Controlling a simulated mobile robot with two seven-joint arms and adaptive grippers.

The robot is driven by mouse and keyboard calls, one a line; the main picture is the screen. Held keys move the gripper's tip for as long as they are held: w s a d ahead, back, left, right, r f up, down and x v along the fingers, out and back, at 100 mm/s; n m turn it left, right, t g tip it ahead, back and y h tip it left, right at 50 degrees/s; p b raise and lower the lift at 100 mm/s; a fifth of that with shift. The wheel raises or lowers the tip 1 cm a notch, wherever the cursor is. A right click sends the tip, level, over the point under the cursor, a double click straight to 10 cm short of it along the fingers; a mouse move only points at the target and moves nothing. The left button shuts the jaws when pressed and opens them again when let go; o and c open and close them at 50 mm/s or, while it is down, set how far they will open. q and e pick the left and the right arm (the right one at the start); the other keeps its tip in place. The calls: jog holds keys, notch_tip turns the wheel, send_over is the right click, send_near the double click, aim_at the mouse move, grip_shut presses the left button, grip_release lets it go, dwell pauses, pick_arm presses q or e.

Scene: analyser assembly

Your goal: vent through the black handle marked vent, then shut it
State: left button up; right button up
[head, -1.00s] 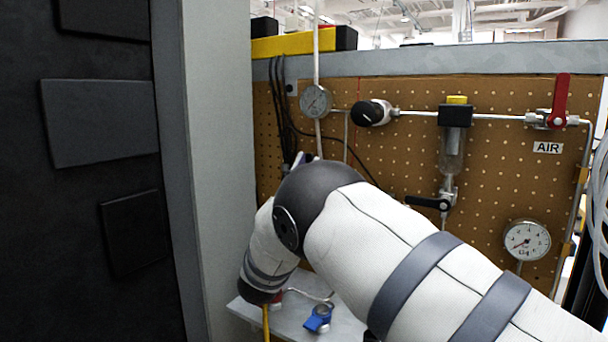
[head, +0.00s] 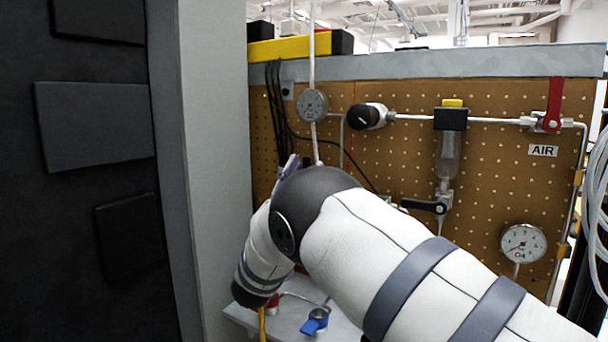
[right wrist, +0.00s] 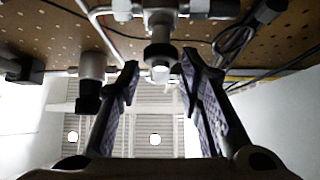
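No vent label is readable; one may be hidden behind my arm. My right gripper (head: 290,167) is mostly hidden behind my own wrist in the head view, with a purple-grey finger part showing. In the right wrist view my right gripper (right wrist: 159,64) is open, its two padded fingers apart. A round dark-and-metal fitting (right wrist: 160,53) appears between the fingertips; I cannot tell whether they touch it. My left gripper is not in view.
The pegboard (head: 480,190) carries a small gauge (head: 312,104), a black knob (head: 363,117), a red AIR handle (head: 554,100) and a larger gauge (head: 523,243). A blue-handled valve (head: 315,321) is on the grey shelf below. A grey wall edge (head: 215,180) stands close left of my arm.

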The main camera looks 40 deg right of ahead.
jog(key=v, duration=1.2)
jog(key=shift+g, duration=0.3)
